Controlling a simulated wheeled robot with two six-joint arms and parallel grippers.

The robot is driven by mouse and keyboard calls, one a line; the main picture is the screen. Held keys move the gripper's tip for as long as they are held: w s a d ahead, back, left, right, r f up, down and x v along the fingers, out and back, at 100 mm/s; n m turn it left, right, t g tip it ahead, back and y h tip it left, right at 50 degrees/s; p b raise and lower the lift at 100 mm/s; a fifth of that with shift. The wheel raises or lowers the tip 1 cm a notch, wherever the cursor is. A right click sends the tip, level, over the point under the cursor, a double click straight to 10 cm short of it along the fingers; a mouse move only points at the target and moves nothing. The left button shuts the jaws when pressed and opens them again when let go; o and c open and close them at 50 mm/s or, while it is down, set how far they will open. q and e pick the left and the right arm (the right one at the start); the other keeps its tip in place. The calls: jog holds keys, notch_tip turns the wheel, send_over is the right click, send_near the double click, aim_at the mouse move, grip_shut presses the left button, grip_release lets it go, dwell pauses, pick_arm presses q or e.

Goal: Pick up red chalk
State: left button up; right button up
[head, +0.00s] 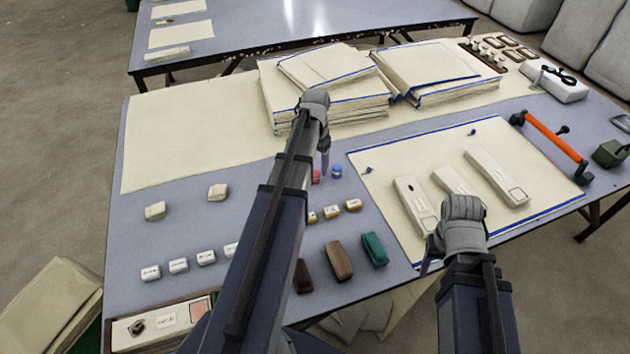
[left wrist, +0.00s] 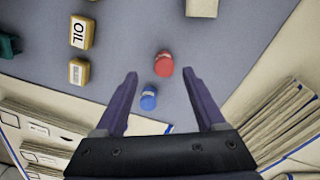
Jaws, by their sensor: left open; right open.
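The red chalk (left wrist: 164,63) is a short red piece with a pale band, lying on the grey-blue table. In the head view the red chalk (head: 316,177) shows just beside my left arm, partly hidden by it. A smaller blue piece (left wrist: 148,99) lies close to it. My left gripper (left wrist: 159,73) is open and empty; in the left wrist view the red chalk appears between and slightly beyond its fingertips, apart from both, and the blue piece appears between the fingers. My right gripper (head: 432,262) is over the table's front edge, by the cream mat.
Stacks of cream cloth (head: 330,95) stand behind my left gripper. Small labelled blocks (head: 332,212) and brown and green blocks (head: 338,260) lie nearer. A cream mat (head: 380,185) with long pale blocks (head: 497,178) and an orange-handled tool (head: 548,140) are at right.

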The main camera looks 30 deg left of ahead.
aim_at(315, 172)
pick_arm(q)
jog(key=shift+f, duration=0.1)
jog(key=f+b, duration=0.5)
jog(key=shift+w+a+f, duration=0.15)
jog(key=shift+w+a, duration=0.1)
jog(key=shift+c, duration=0.4)
grip_shut()
